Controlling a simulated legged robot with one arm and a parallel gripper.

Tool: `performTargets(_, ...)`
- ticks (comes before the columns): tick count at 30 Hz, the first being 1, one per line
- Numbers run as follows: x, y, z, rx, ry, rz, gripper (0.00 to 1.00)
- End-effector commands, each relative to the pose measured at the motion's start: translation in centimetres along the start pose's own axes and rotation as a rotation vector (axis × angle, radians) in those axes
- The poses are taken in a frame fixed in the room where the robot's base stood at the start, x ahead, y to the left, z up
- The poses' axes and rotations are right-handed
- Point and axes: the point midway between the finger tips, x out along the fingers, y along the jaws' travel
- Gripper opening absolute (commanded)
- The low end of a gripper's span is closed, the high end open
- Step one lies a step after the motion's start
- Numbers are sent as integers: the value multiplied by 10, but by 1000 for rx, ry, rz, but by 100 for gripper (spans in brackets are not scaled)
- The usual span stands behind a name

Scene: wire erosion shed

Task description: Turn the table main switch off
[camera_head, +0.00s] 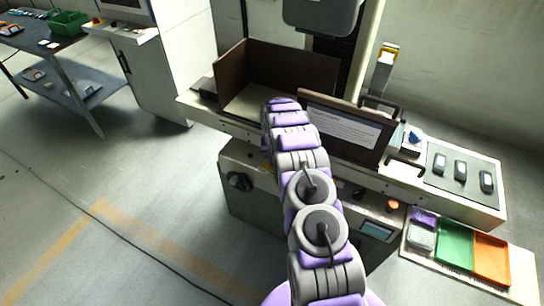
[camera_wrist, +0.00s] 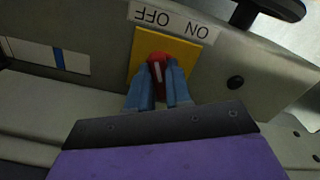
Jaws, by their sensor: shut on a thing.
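The table main switch is a red knob (camera_wrist: 156,69) with a white line, on a yellow plate (camera_wrist: 191,52) in the wrist view. A white label (camera_wrist: 173,20) above it reads OFF at left and ON at right, upside down in the picture. The white line runs nearly up and down, its top leaning slightly left. My gripper (camera_wrist: 162,82) has its blue fingers on both sides of the knob and is shut on it. The fingers hide part of the knob. In the head view my arm covers the gripper and I cannot make out the knob.
A black handwheel (camera_head: 238,181) is on the machine front left of my arm. A brown sign board (camera_head: 340,128) stands close to the arm's right. Floor at left is clear.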

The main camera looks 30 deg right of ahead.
Motion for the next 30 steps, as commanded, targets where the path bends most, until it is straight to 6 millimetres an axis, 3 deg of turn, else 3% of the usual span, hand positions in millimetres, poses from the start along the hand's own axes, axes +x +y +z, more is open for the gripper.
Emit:
performTargets(12,-5,2,-5,-259,15,1,0)
performTargets(30,-5,0,-6,-333,17,1,0)
